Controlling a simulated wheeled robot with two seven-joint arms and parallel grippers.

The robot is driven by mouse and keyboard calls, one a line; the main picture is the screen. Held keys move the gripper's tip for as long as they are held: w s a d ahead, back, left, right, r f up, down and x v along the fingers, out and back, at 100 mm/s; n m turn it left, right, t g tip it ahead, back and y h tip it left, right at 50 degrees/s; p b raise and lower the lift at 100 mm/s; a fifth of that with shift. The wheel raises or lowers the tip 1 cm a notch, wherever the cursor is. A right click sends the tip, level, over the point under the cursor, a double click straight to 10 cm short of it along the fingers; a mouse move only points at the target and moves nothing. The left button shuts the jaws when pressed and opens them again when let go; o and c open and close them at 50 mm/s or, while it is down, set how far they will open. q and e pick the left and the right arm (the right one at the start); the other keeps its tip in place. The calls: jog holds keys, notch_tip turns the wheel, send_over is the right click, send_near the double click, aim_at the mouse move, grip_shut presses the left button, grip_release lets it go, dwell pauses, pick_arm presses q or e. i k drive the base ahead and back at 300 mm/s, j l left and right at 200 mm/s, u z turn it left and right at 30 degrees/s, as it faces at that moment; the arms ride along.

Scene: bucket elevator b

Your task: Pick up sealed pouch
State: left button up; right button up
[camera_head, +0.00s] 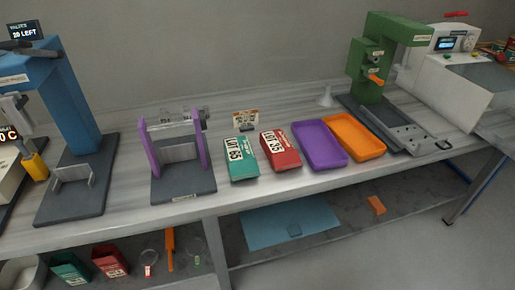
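A teal item (241,170) with a white lot label lies on the bench near the middle front. A red item (292,157) with a similar label lies just to its right. Both look like small flat packs or boxes; I cannot tell whether either is a sealed pouch. No other clear pouch shows. Neither of my grippers is in view.
A purple tray (319,163) and an orange tray (370,149) lie right of the red item, both looking empty. A purple-framed stand (184,185), a blue press (72,100) and a green press (372,80) stand on the bench (250,198). Bins (110,262) sit on the lower shelf.

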aim_at(242, 163)
jog(key=i+l, duration=0.15)
jog(key=l, duration=0.2)
jog(key=i+l+u, duration=0.15)
jog(key=i+l, duration=0.2)
jog(key=l, duration=0.3)
jog(key=i+l+u, duration=0.1)
jog(key=l, duration=0.25)
jog(key=i+l+u, duration=0.1)
jog(key=l, duration=0.3)
jog(key=i, duration=0.1)
